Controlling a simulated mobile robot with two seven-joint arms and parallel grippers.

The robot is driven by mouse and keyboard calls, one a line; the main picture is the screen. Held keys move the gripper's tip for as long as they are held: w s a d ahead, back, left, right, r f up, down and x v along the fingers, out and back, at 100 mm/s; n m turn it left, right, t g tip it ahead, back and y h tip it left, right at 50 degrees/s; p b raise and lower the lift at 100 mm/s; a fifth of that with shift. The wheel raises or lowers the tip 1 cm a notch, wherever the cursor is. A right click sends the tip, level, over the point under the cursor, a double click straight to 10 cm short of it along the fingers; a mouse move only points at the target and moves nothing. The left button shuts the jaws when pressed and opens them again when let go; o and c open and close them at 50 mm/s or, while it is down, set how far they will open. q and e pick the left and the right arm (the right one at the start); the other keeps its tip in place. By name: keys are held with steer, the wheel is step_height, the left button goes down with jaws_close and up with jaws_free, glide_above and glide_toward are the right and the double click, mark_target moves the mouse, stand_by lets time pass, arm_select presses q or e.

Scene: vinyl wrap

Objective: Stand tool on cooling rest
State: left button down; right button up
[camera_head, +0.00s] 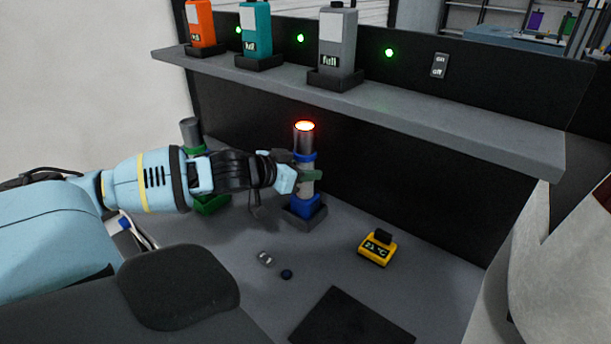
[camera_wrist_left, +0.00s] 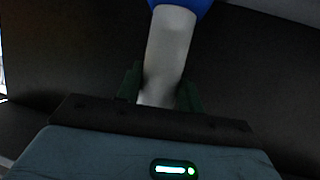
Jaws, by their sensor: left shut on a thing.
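A grey upright tool (camera_head: 305,185) with blue bands has an orange-red glowing top end. My left gripper (camera_head: 303,174) is shut on its grey middle, with green fingers on either side. In the left wrist view the grey body (camera_wrist_left: 168,45) runs between the fingers (camera_wrist_left: 160,90), and a blue part (camera_wrist_left: 188,3) shows at the top edge. The tool's blue lower end is at a dark square base (camera_head: 290,215); I cannot tell whether it bears on it. A second grey tool (camera_head: 190,131) with green parts stands behind my arm, partly hidden. My right gripper is not in view.
A yellow gauge (camera_head: 377,248) sits right of the tool, with a dark mat (camera_head: 350,318) in front. Small items (camera_head: 266,258) lie nearby. A shelf (camera_head: 420,118) with orange, teal and grey battery-like units overhangs the back. A dark panel stands close behind.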

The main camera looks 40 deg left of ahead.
arm_select(q)
steer(key=shift+f, duration=0.5)
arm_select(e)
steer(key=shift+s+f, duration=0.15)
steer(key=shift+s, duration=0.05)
arm_select(q)
steer(key=shift+r, duration=0.1)
steer(key=shift+f, duration=0.2)
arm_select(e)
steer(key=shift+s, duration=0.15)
arm_select(q)
steer(key=c, duration=0.9)
jaws_free()
